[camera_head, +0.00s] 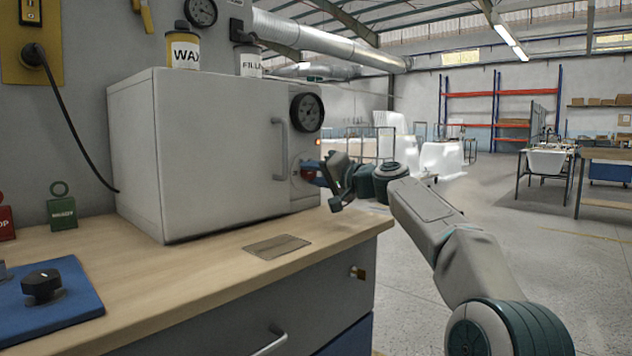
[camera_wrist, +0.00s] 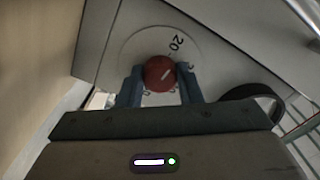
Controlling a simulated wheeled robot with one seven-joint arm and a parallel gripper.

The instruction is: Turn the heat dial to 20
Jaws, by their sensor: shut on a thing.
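The heat dial is a round red knob (camera_wrist: 159,73) with a pale pointer line on a light round plate (camera_wrist: 130,50), on the front of a grey box-shaped oven (camera_head: 205,140). My gripper (camera_wrist: 159,88) is shut on the red knob, one blue-grey finger on each side. In the wrist view the pointer line slants to the upper right, toward the printed 20 (camera_wrist: 176,42). Other numbers are partly hidden by the fingers. In the head view my gripper (camera_head: 310,172) reaches the dial at the oven's lower right and covers most of it.
A black gauge (camera_head: 307,112) sits above the dial, beside the oven's vertical handle (camera_head: 280,148). The oven stands on a wooden bench (camera_head: 330,236). A blue panel with a black knob (camera_head: 42,286) lies at front left. The floor at right is open.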

